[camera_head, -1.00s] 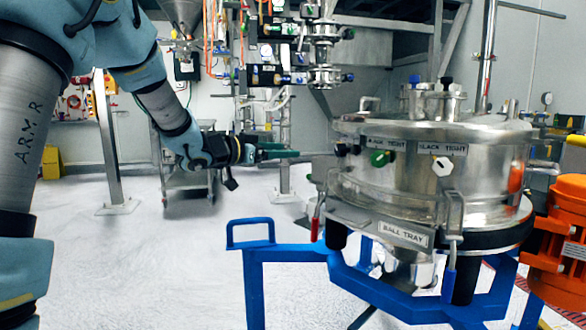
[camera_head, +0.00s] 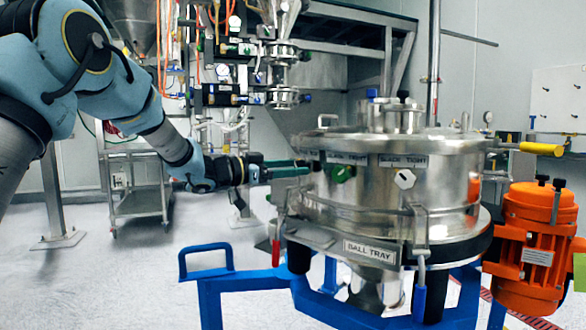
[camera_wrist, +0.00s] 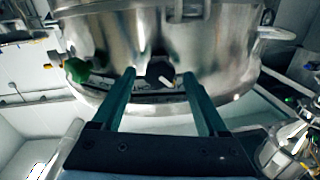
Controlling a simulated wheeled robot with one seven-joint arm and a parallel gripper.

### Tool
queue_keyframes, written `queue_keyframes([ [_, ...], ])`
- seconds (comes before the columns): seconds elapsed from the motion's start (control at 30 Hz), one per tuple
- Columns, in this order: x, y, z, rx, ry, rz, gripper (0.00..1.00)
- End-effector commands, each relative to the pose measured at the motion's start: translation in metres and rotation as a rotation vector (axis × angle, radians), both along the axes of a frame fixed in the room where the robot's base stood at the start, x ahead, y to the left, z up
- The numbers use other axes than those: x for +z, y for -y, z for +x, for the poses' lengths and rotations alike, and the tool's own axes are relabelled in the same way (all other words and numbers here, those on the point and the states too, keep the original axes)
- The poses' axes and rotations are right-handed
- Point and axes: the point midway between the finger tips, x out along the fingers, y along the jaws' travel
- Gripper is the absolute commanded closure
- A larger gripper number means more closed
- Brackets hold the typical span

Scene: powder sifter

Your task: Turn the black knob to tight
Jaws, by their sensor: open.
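The steel powder sifter (camera_head: 440,195) stands at the right in the head view. In the wrist view, the black knob (camera_wrist: 156,68) is on the steel wall ahead, between the two separated fingertips of my gripper (camera_wrist: 158,75). I cannot tell whether the fingers touch it. The green knob (camera_wrist: 77,70) is to the left there. The black knob is hardly visible in the head view.
An orange motor (camera_head: 535,235) stands at the right. A steel cart (camera_head: 140,200) is behind my arm. The floor at the left is open.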

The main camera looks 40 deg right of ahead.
Motion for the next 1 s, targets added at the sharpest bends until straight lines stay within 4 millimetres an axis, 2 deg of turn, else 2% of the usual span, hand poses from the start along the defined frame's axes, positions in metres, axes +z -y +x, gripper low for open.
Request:
queue_keyframes([
  [0.37,-0.0003,0.0061,-0.0014,0.001,0.000,0.001,0.24],
  [1.0,-0.0003,0.0058,-0.0013,0.001,0.000,0.001,0.95],
])
